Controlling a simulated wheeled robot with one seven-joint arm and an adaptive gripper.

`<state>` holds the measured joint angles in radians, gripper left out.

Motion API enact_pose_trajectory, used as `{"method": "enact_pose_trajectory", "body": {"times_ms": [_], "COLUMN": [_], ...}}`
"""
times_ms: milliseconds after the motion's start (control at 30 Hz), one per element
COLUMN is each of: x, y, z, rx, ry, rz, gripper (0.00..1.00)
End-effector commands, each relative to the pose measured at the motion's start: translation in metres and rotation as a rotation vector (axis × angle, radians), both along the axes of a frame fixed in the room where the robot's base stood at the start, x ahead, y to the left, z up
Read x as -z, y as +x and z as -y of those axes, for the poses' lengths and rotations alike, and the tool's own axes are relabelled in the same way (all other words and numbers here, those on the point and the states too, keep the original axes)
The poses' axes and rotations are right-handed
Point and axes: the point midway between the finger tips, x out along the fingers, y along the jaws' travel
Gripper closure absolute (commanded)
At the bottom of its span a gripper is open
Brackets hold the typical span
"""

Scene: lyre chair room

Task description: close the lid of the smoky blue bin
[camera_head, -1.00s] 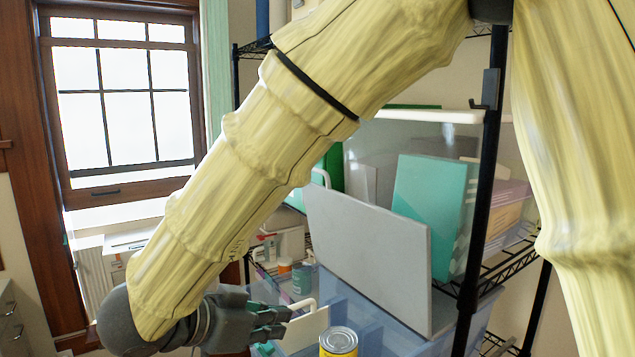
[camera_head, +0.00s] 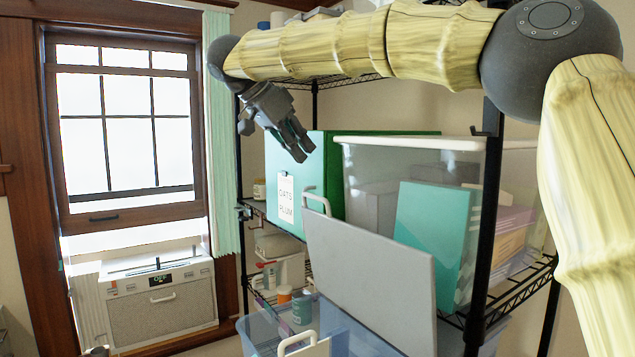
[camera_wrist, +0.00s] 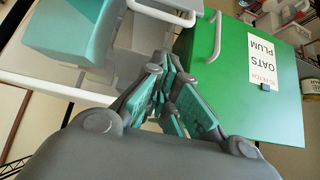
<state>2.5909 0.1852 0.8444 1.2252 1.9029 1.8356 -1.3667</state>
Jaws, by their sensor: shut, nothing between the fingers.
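The smoky blue bin (camera_head: 358,335) is translucent and sits low on the rack, cut off by the bottom edge of the head view. A grey panel (camera_head: 375,265) with a white handle (camera_head: 316,198) stands steeply upright over it; it looks like the raised lid, but its hinge is hidden. My gripper (camera_head: 299,148) is shut and empty, well above and left of the panel, in front of the green box, fingers pointing down and right. In the wrist view my gripper (camera_wrist: 168,75) shows its fingers together, with the green box (camera_wrist: 240,85) to the right.
A green box (camera_head: 270,185) labelled "OATS PLUM" and a clear bin (camera_head: 365,160) stand on the shelf behind. A black rack post (camera_head: 490,200) rises at right. A window (camera_head: 125,120) is at left.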

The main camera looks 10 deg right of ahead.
Motion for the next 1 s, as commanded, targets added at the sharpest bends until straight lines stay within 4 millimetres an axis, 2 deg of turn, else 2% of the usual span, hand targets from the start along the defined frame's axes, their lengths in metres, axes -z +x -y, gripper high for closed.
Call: {"method": "enact_pose_trajectory", "body": {"times_ms": [100,267,467,867,900,1000], "x": [-0.012,-0.011,0.007,0.057,0.061,0.064], "y": [0.005,0.007,0.012,0.026,0.027,0.022], "z": [0.013,0.020,0.037,0.076,0.078,0.062], "rx": [0.008,0.009,0.010,0.009,0.009,0.007], "ry": [0.021,0.024,0.024,0.023,0.023,0.022], "rz": [-0.009,-0.015,-0.015,-0.015,-0.014,-0.013], "gripper": [1.00,1.00,1.00,1.00,1.00,1.00]}}
